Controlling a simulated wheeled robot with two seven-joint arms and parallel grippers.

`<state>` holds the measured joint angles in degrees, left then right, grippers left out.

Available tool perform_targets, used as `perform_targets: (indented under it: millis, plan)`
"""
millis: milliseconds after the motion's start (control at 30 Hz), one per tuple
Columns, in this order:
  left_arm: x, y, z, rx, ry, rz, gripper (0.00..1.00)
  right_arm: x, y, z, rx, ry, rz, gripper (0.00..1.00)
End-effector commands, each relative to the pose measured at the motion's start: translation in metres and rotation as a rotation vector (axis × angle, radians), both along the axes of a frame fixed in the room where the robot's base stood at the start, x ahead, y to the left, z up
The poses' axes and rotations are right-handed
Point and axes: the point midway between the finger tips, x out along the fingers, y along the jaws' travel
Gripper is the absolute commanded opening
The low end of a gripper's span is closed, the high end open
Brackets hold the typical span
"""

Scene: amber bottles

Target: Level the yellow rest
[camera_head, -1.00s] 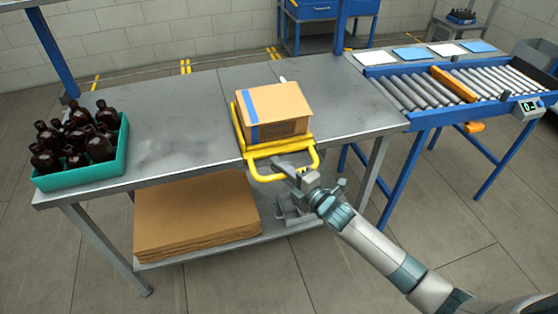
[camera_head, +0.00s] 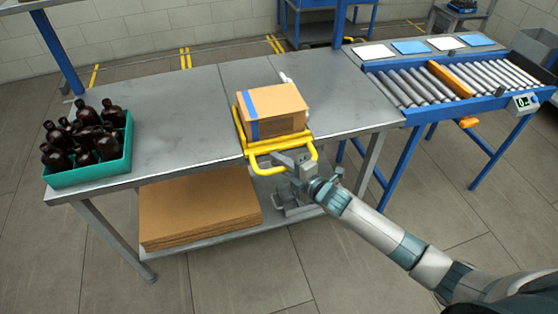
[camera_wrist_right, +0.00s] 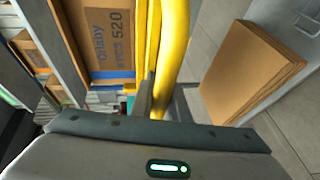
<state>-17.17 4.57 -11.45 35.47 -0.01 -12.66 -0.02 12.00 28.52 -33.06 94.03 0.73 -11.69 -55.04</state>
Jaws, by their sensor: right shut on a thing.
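The yellow rest (camera_head: 262,148) is a tubular frame at the front edge of the grey table, with its handle bar sticking out over the edge. A cardboard box (camera_head: 278,108) with blue tape sits on it. My right gripper (camera_head: 298,164) is at the right part of the handle bar and is shut on it. In the right wrist view the yellow bar (camera_wrist_right: 172,60) runs up from between the fingers, with the box (camera_wrist_right: 108,40) beside it. I cannot tell exactly how far the rest tilts. My left gripper is not in view.
A teal crate (camera_head: 95,172) of amber bottles stands at the table's left end. Cardboard sheets (camera_head: 200,205) lie on the shelf below. A roller conveyor (camera_head: 420,92) with an orange bar adjoins on the right. The table between crate and rest is clear.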

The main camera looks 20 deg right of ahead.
Motion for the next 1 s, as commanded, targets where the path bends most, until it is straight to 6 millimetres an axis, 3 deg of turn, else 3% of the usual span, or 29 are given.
perform_targets:
  millis: [33, 67, 133, 667, 867, 1000]
  plan:
    - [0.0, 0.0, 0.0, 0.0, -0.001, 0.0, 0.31, 0.0, 0.0, 0.001, 0.001, -0.003, 0.001, 0.0]
    - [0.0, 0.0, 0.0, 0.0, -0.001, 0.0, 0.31, 0.0, 0.0, 0.001, 0.001, -0.003, 0.001, 0.19]
    - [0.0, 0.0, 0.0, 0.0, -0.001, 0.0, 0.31, 0.0, 0.0, 0.002, 0.001, -0.003, 0.001, 0.33]
    - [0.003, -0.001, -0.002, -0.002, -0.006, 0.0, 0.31, -0.009, -0.004, 0.002, -0.001, -0.003, 0.0, 0.33]
    - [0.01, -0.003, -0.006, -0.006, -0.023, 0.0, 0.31, -0.032, -0.015, 0.005, 0.0, -0.001, 0.001, 0.33]
    - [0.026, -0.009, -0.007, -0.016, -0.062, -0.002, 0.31, -0.055, -0.025, 0.01, -0.001, 0.0, 0.001, 0.33]
